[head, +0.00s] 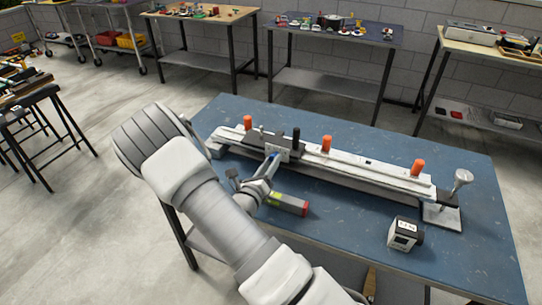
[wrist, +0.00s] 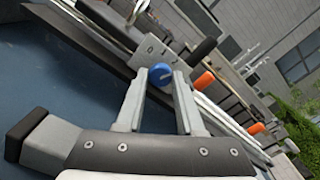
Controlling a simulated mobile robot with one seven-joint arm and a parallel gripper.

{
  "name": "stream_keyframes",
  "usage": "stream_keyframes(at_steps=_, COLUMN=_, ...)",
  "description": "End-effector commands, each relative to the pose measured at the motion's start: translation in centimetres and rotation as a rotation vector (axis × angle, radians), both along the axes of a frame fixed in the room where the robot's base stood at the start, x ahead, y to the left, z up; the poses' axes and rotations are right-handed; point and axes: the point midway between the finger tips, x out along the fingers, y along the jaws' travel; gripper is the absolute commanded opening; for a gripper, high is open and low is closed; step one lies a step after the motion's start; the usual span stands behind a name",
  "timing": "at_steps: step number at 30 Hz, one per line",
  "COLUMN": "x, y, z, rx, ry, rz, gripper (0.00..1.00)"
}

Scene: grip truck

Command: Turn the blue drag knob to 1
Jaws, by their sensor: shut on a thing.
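The blue drag knob (wrist: 160,73) shows in the wrist view on the front of a pale carriage plate (wrist: 152,48) with small dark marks on it. I cannot read a setting on the knob. The plate also shows in the head view (head: 281,151), on a long white rail (head: 345,168). My gripper (wrist: 161,78) has its two fingertips on either side of the knob, shut on it. In the head view my gripper (head: 271,165) reaches the plate from the front, and the knob is mostly hidden by the fingers.
Orange posts (head: 326,143) stand along the rail, and a black post (head: 296,134) rises beside the plate. A green and red block (head: 289,204) lies below the arm. A white box (head: 404,234) and a metal stand (head: 462,179) are at right. The blue table's (head: 340,235) front is fairly clear.

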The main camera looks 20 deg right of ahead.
Motion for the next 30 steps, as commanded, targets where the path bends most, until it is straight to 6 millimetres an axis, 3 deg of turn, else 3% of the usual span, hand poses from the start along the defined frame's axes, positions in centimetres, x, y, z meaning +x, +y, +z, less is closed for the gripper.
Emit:
stream_keyframes(at_steps=18, x=-0.09, y=0.01, z=0.26, rx=-0.392, ry=0.397, rz=0.001, gripper=0.00)
stream_keyframes(at_steps=30, x=-0.09, y=-0.02, z=0.10, rx=-0.530, ry=0.536, rz=0.000, gripper=0.00)
